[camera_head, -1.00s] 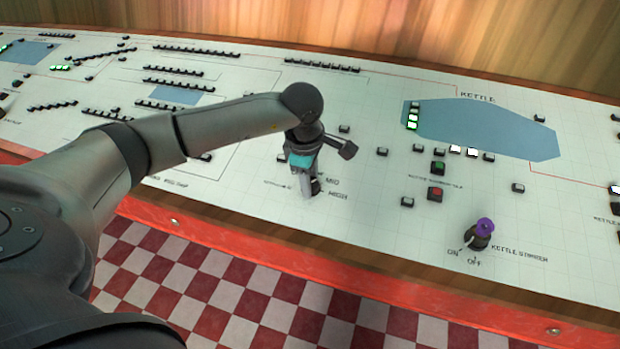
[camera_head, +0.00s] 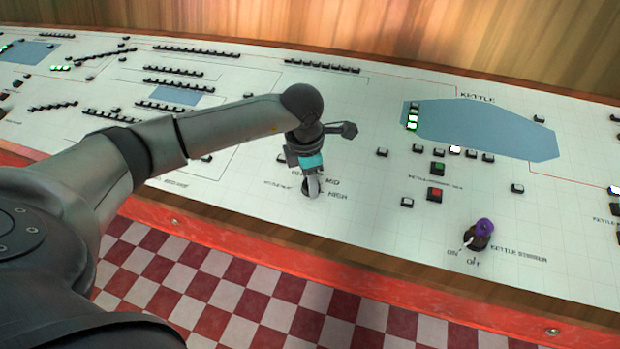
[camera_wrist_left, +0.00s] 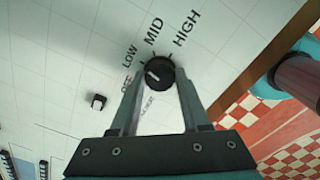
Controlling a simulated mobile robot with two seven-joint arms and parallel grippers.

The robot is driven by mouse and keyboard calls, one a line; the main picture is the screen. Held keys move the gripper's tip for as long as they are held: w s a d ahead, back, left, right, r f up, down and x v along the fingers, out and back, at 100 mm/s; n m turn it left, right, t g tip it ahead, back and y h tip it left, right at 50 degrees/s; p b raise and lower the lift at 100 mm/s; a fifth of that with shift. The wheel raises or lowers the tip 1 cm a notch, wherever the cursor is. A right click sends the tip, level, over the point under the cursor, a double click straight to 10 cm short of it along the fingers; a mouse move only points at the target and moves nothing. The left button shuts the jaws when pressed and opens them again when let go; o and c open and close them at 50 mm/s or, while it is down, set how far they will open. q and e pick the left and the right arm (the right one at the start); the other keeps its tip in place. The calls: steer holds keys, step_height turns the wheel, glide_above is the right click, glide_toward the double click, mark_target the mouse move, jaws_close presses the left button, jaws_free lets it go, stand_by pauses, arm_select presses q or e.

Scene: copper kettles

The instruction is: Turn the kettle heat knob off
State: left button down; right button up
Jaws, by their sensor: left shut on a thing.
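The kettle heat knob (camera_wrist_left: 158,72) is a small round black knob with a white mark, on the white panel. In the left wrist view, the labels OFF, LOW, MID and HIGH curve around it. Its white mark sits left of its middle, on the OFF side; the exact setting is hard to tell. My left gripper (camera_head: 311,188) points down at the panel and is shut on the knob, one finger on each side. In the head view the fingers mostly hide the knob. My right gripper is not in view.
A purple-topped kettle stirrer knob (camera_head: 481,234) stands to the right, near the panel's front edge. A red button (camera_head: 435,194) and a green button (camera_head: 437,168) lie between. The blue-grey kettle drawing (camera_head: 485,130) is behind. A red-and-white checked floor (camera_head: 250,285) lies in front.

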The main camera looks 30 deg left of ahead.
arm_select(q)
steer(key=n, duration=0.5)
steer(key=shift+n+p, duration=0.3)
steer(key=shift+p, duration=0.05)
steer(key=n+p, duration=0.1)
steer(key=n, duration=0.4)
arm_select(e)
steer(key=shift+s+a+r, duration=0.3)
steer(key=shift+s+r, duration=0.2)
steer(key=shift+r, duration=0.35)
arm_select(q)
steer(key=shift+n, duration=0.4)
steer(key=shift+c, duration=1.9)
jaws_free()
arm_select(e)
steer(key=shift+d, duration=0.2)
arm_select(q)
steer(key=p+v, duration=0.2)
steer(key=v, duration=1.3)
steer(key=shift+r, duration=0.15)
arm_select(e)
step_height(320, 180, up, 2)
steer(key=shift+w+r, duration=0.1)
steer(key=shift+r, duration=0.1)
